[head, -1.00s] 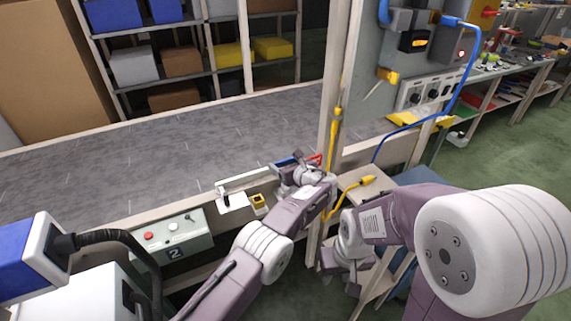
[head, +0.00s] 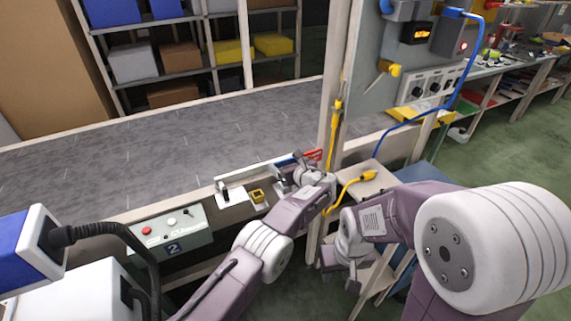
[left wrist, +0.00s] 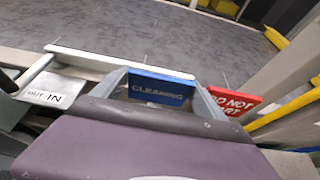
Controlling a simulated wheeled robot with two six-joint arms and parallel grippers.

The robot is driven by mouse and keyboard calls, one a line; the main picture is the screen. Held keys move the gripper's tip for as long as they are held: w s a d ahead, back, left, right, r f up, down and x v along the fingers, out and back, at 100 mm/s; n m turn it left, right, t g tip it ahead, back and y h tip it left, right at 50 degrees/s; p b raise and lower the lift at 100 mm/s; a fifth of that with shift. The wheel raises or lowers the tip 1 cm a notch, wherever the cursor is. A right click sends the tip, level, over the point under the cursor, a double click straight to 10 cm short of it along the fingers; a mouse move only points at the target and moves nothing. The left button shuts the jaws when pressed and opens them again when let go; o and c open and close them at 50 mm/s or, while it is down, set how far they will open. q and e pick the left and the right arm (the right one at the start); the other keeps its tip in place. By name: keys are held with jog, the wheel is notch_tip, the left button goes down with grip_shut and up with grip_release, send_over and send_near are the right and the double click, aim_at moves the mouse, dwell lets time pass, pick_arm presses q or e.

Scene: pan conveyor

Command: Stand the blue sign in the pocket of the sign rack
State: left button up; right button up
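The blue sign (left wrist: 160,91), lettered "CLEANING", shows in the left wrist view between the two fingers of my left gripper (left wrist: 162,84). The fingers lie at its side edges; I cannot tell whether they press on it. A red sign (left wrist: 233,101), partly lettered "DO NOT", stands just right of them. I cannot make out the rack's pocket or the blue sign's base. My right gripper (head: 355,275) hangs low beside the post, its fingers unclear.
A pale rail (left wrist: 110,62) runs behind the signs, with the grey conveyor (head: 150,145) beyond. An "OUT IN" plate (left wrist: 48,97) lies left. A control box (head: 172,234), a yellow-rimmed block (head: 257,196), a post (head: 333,110) and a yellow cable (head: 355,181) are close by.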

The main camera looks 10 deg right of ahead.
pick_arm(q)
jog(key=shift+o, duration=1)
jog(key=shift+r, duration=0.1)
jog(key=v, duration=0.9)
